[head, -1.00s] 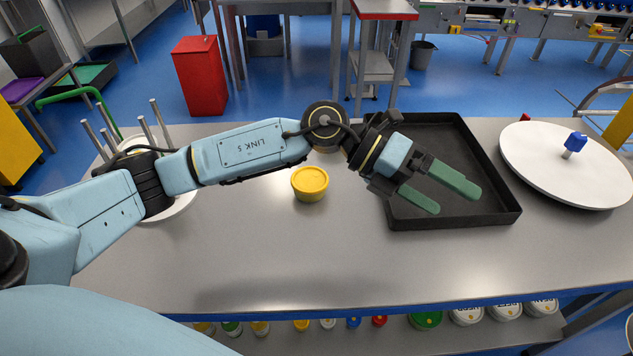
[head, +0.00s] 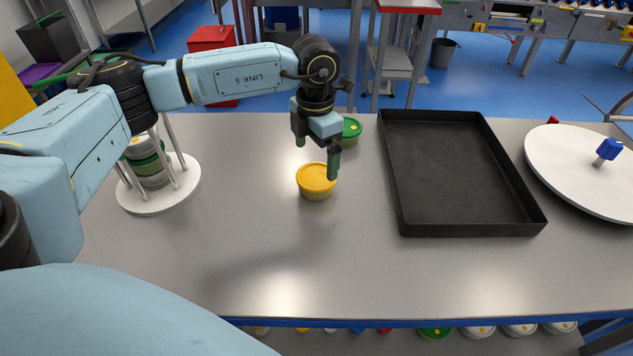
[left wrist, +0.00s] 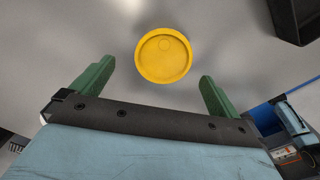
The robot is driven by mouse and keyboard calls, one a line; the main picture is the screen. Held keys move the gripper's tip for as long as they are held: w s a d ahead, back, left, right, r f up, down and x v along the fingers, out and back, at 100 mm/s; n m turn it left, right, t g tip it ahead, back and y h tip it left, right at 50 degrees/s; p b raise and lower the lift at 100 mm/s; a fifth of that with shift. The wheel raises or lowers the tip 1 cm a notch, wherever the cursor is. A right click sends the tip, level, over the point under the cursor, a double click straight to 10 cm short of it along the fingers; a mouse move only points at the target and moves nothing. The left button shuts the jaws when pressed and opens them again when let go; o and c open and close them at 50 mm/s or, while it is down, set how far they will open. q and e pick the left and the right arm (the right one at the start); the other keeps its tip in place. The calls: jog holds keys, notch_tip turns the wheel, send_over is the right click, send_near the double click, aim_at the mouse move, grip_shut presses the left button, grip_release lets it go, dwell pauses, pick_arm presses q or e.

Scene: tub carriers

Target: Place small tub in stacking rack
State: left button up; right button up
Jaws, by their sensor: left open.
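A small tub with a yellow lid (head: 316,181) stands upright on the grey table. In the left wrist view the yellow tub (left wrist: 163,55) lies beyond and between the green fingertips. My left gripper (head: 317,158) points down just above and behind it, open and empty; its fingers also show in the left wrist view (left wrist: 152,88). A green-lidded tub (head: 351,129) stands behind the gripper, partly hidden. The stacking rack (head: 157,198), a round white base with metal posts, stands at the left and holds several stacked tubs (head: 148,163). My left arm partly hides its top. My right gripper is out of view.
An empty black tray (head: 462,228) lies right of the yellow tub. A white round disc (head: 585,180) with a blue-topped knob (head: 608,150) is at the far right. The table front is clear. Several tubs sit on a shelf below.

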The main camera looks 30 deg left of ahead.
aim_at(318, 175)
pick_arm(q)
jog(key=f, duration=0.6)
jog(key=shift+d+f, duration=0.3)
jog(key=shift+f, duration=0.1)
jog(key=shift+r, duration=0.1)
jog(key=c, duration=1.1)
